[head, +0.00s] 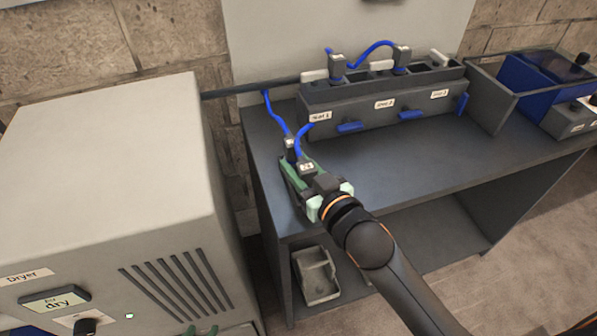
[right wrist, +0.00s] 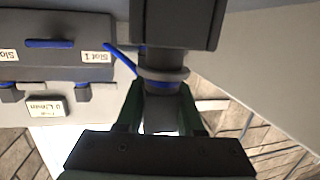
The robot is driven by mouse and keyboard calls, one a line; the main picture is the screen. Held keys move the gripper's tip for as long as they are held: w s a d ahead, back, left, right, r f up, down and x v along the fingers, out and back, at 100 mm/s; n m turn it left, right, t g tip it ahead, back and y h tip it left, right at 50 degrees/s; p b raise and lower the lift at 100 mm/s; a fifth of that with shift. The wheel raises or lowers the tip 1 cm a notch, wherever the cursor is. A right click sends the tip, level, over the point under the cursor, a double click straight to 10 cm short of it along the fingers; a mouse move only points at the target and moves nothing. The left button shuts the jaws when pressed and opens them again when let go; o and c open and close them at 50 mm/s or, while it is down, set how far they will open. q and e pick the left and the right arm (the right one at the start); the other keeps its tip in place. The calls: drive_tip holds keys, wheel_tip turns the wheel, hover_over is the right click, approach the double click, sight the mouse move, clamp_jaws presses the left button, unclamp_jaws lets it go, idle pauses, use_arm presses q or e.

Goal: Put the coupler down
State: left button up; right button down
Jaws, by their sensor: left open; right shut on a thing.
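My right gripper (head: 303,180) is shut on the coupler (head: 292,145), a dark grey piece with a blue hose at its top, over the left end of the grey bench. In the right wrist view the coupler (right wrist: 160,107) stands between the green fingers, with a grey ring above them. I cannot tell whether it touches the bench. The green fingertips of my left gripper (head: 201,330) show at the bottom edge, apart and empty, before the dryer; the rest is out of frame.
A grey slot rack (head: 380,117) with blue tabs and two hose-linked couplers stands at the bench's back. The bench top (head: 425,142) before it is clear. The dryer (head: 100,170) is at left. Bins (head: 500,105) stand at right. A grey tray (head: 316,275) lies below the bench.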

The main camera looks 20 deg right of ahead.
drive_tip(key=shift+f, duration=0.65)
drive_tip(key=shift+r, duration=0.1)
drive_tip(key=c, duration=0.5)
unclamp_jaws()
drive_tip(key=shift+f, duration=0.2)
drive_tip(key=shift+c, duration=0.2)
drive_tip(key=shift+r, duration=0.1)
